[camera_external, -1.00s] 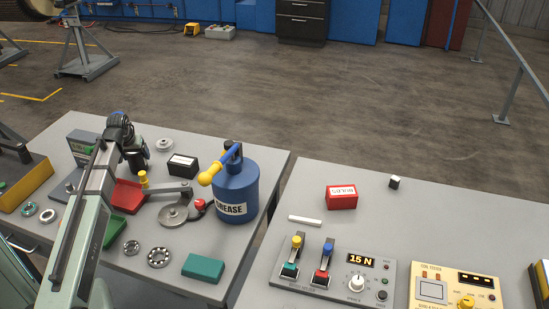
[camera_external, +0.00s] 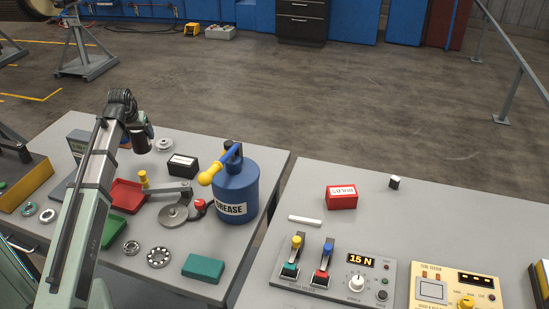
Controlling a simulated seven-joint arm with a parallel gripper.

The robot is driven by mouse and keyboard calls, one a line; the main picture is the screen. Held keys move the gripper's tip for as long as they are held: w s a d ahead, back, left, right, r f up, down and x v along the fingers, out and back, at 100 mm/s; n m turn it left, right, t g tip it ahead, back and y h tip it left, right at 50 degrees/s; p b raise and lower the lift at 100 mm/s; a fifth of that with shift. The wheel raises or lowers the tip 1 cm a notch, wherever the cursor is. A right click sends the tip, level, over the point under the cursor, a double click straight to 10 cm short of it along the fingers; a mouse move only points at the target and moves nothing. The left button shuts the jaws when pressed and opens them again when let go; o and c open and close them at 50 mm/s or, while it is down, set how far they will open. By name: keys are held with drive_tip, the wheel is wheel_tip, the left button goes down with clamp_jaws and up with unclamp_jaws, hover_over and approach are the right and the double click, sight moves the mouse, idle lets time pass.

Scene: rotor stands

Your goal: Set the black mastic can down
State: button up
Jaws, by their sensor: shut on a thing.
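My gripper (camera_external: 141,144) is at the end of my arm, above the far part of the left table. It is small and dark here, and my wrist hides much of it. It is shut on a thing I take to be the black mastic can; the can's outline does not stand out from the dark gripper. The held thing looks raised above the tabletop, but the gap under it is hard to judge.
A black box with a white label (camera_external: 182,166), a blue grease can (camera_external: 237,190), a red tray (camera_external: 127,195) and a silver disc (camera_external: 164,143) stand close by.

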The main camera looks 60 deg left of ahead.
drive_tip(key=w+d+m, duration=0.1)
drive_tip(key=w+d, duration=0.1)
drive_tip(key=w, duration=0.9)
drive_tip(key=w+d+m, duration=0.2)
drive_tip(key=w, duration=0.8)
drive_tip(key=w+a+n, duration=0.1)
drive_tip(key=w+a, duration=0.3)
drive_tip(key=w, duration=0.2)
drive_tip(key=shift+t, duration=0.3)
drive_tip(key=shift+s+a+f, duration=0.1)
drive_tip(key=shift+s+f, duration=0.05)
drive_tip(key=shift+f, duration=2.25)
drive_tip(key=shift+s+f, duration=0.1)
drive_tip(key=shift+f, duration=2.3)
drive_tip(key=o, duration=1.2)
drive_tip(key=shift+f+h, duration=0.1)
drive_tip(key=shift+h, duration=0.2)
drive_tip(key=v, duration=1.2)
drive_tip(key=shift+w, duration=0.1)
